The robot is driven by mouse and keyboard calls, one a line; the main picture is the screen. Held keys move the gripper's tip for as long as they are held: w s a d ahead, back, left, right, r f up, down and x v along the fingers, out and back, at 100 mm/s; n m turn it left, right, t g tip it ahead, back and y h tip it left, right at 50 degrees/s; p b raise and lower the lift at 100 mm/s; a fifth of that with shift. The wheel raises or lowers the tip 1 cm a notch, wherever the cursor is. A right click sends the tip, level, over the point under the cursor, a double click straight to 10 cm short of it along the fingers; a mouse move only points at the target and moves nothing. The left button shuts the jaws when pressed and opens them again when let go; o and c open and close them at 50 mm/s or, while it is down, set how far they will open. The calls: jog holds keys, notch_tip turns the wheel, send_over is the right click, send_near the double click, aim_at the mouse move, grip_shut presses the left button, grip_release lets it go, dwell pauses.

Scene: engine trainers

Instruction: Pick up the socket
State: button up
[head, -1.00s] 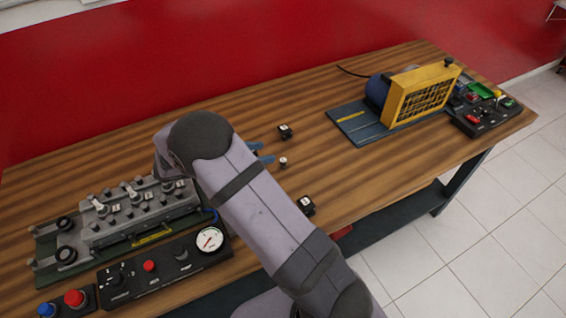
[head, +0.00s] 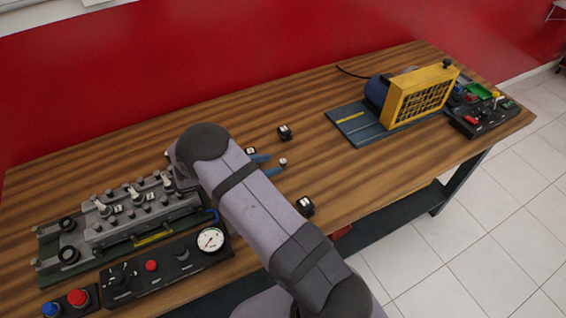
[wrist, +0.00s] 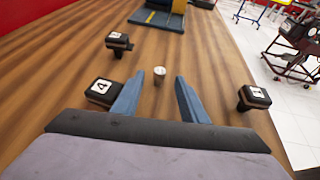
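The socket (head: 283,162) is a small pale metal cylinder standing upright on the wooden table. In the wrist view the socket (wrist: 159,73) shows just beyond and midway between my two blue fingertips. My gripper (wrist: 159,80) is open and empty, with one finger on each side of the socket's line. In the head view my gripper (head: 272,163) sits just left of the socket, its palm hidden behind my arm. I cannot tell how high the fingertips are above the table.
Black blocks with white labels stand around the socket: one behind (head: 286,132), one in front (head: 305,206), and one left of it (wrist: 101,92). An engine trainer (head: 140,215) and gauge panel (head: 165,262) fill the left. A yellow-caged unit (head: 420,95) stands at the right.

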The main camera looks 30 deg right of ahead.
aim_at(283, 165)
jog(key=shift+p+x, duration=1.2)
jog(key=shift+x, duration=1.25)
jog(key=shift+a+f, duration=0.1)
grip_shut()
